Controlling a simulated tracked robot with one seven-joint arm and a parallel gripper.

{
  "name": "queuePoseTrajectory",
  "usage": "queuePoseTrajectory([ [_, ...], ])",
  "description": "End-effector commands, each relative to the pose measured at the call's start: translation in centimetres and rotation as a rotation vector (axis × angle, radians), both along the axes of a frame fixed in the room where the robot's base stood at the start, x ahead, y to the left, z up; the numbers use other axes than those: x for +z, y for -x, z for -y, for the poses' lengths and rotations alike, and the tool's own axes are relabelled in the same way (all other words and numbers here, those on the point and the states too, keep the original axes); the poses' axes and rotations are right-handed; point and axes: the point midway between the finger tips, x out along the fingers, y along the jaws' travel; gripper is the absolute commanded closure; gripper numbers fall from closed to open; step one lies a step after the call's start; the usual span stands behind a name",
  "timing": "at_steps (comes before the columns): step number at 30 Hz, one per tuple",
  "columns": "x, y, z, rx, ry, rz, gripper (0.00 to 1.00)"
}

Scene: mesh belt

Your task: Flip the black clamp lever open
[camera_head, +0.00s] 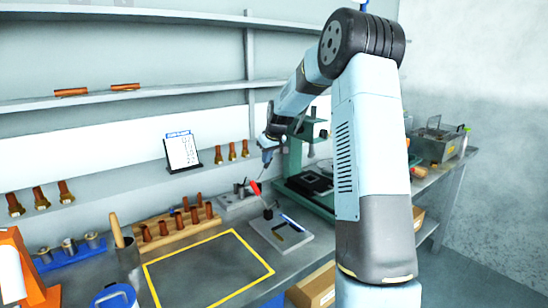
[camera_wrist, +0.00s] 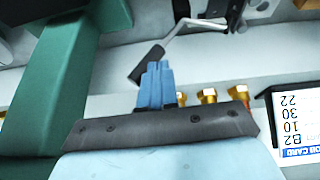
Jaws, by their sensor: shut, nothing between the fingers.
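In the wrist view, a black lever grip (camera_wrist: 147,62) lies at a slant on the end of a bent grey metal arm (camera_wrist: 205,22). My gripper (camera_wrist: 155,68) has its blue fingers together, with nothing between them. The fingertips overlap the grip in the picture; whether they touch it I cannot tell. In the head view, my gripper (camera_head: 268,158) hangs at the end of my arm above the back of the bench. A red handle (camera_head: 256,187) shows just below it. The black grip is too small to pick out surely there.
A grey plate (camera_head: 297,243) lies on the bench below the red handle. A green stand (camera_head: 292,160) is close to my gripper on the right. A job card (camera_head: 182,151) and brass fittings (camera_head: 232,151) stand on the shelf behind. The yellow-outlined area (camera_head: 205,270) is clear.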

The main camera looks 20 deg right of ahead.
Motion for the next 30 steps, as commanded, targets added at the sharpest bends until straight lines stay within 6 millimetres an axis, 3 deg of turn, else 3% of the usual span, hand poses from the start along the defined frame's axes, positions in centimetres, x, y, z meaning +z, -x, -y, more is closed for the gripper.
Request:
queuePoseTrajectory([
  [12,-1.2,-0.7,2.0,0.003,0.001,0.0,1.0],
  [30,-1.4,-0.8,2.4,0.003,0.003,0.001,1.0],
])
